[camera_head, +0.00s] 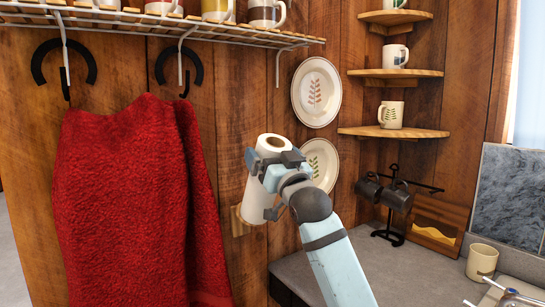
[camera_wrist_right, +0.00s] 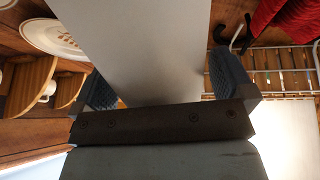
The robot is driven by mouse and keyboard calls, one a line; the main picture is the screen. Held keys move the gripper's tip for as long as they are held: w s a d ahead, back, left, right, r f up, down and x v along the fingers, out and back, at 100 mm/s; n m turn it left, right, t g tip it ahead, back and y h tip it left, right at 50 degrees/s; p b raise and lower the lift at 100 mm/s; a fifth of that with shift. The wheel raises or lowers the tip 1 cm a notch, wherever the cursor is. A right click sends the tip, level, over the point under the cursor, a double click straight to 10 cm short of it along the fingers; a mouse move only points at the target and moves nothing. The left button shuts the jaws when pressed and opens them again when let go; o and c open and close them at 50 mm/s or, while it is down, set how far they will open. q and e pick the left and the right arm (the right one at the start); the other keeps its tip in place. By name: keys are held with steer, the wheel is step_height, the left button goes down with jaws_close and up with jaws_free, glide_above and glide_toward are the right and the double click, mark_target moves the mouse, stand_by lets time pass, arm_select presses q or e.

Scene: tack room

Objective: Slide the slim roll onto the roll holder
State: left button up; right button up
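The slim roll (camera_head: 257,205), white with a brown core end, stands slightly tilted in front of the wood wall. My right gripper (camera_head: 262,187) is around it from the right, with a finger on each side. In the right wrist view the roll (camera_wrist_right: 150,45) fills the space between the two fingers (camera_wrist_right: 165,85) of this gripper. A small wooden block (camera_head: 238,221) on the wall shows just left of the roll's lower end; it looks like part of the roll holder, the rest hidden. I cannot tell whether the roll touches it. My left gripper is out of view.
A red towel (camera_head: 130,200) hangs from dark hooks at the left, under a wire shelf (camera_head: 150,22) with mugs. Two plates (camera_head: 317,92) hang on the wall behind. Corner shelves (camera_head: 393,132), a mug stand (camera_head: 388,236) and a grey counter (camera_head: 400,270) are at the right.

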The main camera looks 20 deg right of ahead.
steer(key=shift+s+f, duration=0.1)
steer(key=shift+s+d+f, duration=0.1)
steer(key=shift+s+f, duration=0.1)
steer(key=shift+s, duration=0.1)
arm_select(q)
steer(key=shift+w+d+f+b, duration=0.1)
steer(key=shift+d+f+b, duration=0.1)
steer(key=shift+b, duration=0.4)
arm_select(e)
steer(key=v, duration=1.3)
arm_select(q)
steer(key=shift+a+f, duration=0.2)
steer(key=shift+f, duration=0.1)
arm_select(e)
steer(key=shift+r, duration=0.1)
